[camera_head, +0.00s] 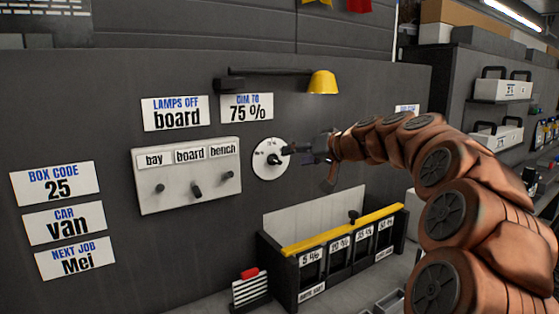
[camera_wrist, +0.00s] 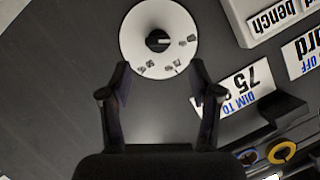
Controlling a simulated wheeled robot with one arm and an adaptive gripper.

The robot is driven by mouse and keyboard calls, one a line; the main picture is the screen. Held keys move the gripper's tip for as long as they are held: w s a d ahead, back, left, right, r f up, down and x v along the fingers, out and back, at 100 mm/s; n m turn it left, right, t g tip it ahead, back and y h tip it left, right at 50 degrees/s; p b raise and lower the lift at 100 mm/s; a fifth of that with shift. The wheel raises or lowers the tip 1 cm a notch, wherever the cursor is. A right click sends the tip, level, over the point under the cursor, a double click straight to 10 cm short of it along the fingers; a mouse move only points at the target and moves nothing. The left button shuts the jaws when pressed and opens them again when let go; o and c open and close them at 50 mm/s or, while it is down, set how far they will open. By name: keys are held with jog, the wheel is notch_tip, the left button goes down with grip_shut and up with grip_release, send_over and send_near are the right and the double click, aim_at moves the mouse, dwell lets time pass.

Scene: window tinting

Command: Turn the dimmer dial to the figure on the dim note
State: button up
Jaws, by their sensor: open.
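The dimmer dial is a round white plate (camera_head: 264,170) with a small black knob (camera_wrist: 158,41) at its centre, mounted on the dark wall panel. The figures around its rim are too small to read surely, and I cannot tell which one the knob points at. The dim note (camera_head: 246,107) above it reads "DIM TO 75 %"; it also shows upside down in the wrist view (camera_wrist: 246,90). My gripper (camera_wrist: 160,72) is open and empty. Its fingers are spread to either side below the knob in the wrist view, apart from it.
Left of the dial is a switch plate (camera_head: 190,199) with three switches labelled bay, board and bench. A yellow lamp (camera_head: 322,82) sticks out above. Below is a film rack (camera_head: 290,270) with a yellow bar. A "LAMPS OFF board" note (camera_head: 177,113) hangs above the switches.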

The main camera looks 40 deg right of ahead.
aim_at(275, 161)
jog(key=p+x, duration=0.1)
jog(key=x, duration=0.3)
jog(key=p+x, duration=0.1)
jog(key=x, duration=0.2)
jog(key=shift+w+d, duration=0.15)
jog(key=shift+w, duration=0.25)
jog(key=c, duration=1.1)
